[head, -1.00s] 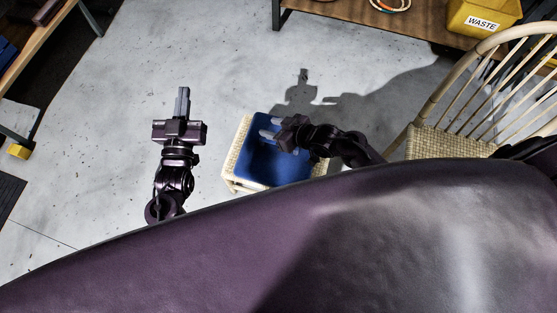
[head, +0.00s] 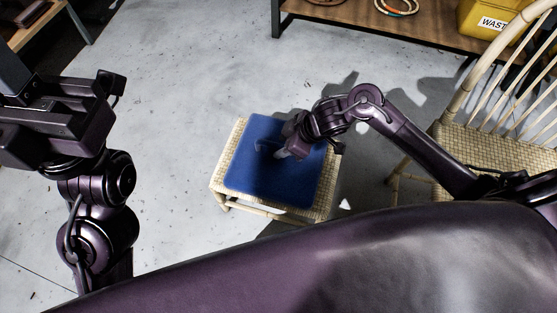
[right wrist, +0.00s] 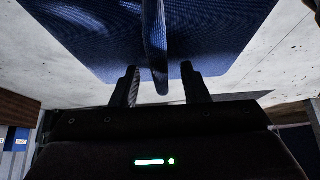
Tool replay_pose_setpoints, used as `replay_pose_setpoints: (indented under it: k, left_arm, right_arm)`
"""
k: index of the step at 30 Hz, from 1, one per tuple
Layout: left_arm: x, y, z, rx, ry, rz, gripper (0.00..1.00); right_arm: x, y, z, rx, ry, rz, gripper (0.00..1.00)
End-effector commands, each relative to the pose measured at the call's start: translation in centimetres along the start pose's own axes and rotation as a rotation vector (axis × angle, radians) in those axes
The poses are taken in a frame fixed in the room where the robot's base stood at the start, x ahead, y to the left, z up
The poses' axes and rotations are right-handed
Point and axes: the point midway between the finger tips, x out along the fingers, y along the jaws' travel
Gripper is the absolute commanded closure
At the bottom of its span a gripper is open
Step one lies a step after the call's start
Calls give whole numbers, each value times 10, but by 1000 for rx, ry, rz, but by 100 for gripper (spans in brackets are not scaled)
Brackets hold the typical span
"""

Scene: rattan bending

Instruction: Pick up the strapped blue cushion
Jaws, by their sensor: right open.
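The blue cushion (head: 258,186) lies flat on a woven stool (head: 330,182) in the middle of the head view. It also fills the top of the right wrist view (right wrist: 85,35). A blue strap (right wrist: 154,42) stands out from the cushion there. My right gripper (head: 272,150) is over the cushion with its fingers open. In the right wrist view, the strap's near end lies between the two fingertips (right wrist: 159,68), with gaps on both sides. My left gripper (head: 12,75) is at the left edge of the head view, partly cut off, away from the stool; its jaw opening cannot be made out.
A rattan chair (head: 480,148) stands right of the stool, close to my right arm. A wooden bench (head: 350,22) with a yellow waste bin (head: 482,35) is at the back. Grey floor (head: 170,110) is clear left of the stool.

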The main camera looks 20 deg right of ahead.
Motion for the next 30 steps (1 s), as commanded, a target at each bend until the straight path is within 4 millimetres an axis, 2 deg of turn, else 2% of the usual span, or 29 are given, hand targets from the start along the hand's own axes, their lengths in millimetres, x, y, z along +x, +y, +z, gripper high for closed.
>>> replay_pose_setpoints:
  k: [1, 4, 13, 23, 30]
  left_arm:
    - [-9, 1, 0, 2, 9, 4, 100]
    - [-10, 1, 0, 4, 20, 9, 100]
    - [-7, 2, -1, 4, 25, 11, 100]
    - [-8, 2, -1, 4, 24, 11, 100]
    - [-8, 2, -1, 4, 24, 11, 100]
  right_arm:
    - [14, 0, 0, 0, 2, 0, 59]
    - [24, 0, 1, 1, 1, 1, 59]
    - [26, 0, -1, 0, 0, 1, 59]
    - [26, 0, -1, 0, 0, 1, 100]
    - [26, 0, -1, 0, 2, 2, 100]
